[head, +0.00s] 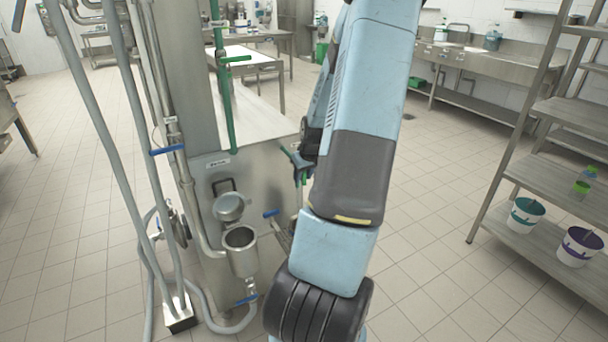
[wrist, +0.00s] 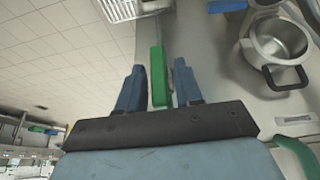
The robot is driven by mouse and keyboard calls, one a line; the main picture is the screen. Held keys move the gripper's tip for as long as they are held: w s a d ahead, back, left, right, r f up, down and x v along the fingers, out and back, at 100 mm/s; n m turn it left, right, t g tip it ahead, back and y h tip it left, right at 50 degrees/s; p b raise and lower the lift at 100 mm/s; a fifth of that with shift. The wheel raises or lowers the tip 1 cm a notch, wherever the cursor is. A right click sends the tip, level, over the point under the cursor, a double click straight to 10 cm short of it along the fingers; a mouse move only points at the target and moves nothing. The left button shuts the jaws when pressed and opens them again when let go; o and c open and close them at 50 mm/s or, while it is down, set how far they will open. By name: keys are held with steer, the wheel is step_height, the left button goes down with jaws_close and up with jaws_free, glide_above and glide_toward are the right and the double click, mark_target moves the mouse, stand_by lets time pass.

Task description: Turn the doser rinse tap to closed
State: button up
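A green tap lever (wrist: 158,75) stands between the two blue fingers of my gripper (wrist: 159,82) in the wrist view. The fingers are apart, with a narrow gap showing on each side of the lever. In the head view my gripper (head: 301,168) is beside the right end of the steel filler body (head: 262,165), partly hidden by my arm. A bit of green shows by the fingers there. I cannot read a label that names the lever as the doser rinse tap.
The filler carries a steel hopper (head: 240,251) and blue-handled valves (head: 271,213). A green pipe with a green handle (head: 235,59) rises behind. A shelf rack (head: 545,170) stands right; floor between is clear.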

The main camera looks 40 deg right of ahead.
jaws_close()
steer(key=shift+s+d, duration=0.1)
steer(key=shift+d, duration=0.15)
steer(key=shift+a, duration=0.2)
steer(key=shift+d+t+y, duration=0.3)
steer(key=shift+y, duration=0.7)
steer(key=shift+s+d+f+m+t+y, duration=0.1)
steer(key=shift+d+f+m+t+y, duration=0.55)
steer(key=shift+y, duration=1.6)
steer(key=shift+s+d+f+m+t+y, duration=0.1)
steer(key=shift+f+m+t+y, duration=0.25)
steer(key=shift+m+t+y, duration=1.35)
steer(key=shift+s+d+f+n+t+y, duration=0.15)
steer(key=shift+d+f+t+y, duration=0.3)
steer(key=shift+y, duration=2.4)
steer(key=shift+a+f, duration=0.1)
steer(key=shift+a, duration=0.05)
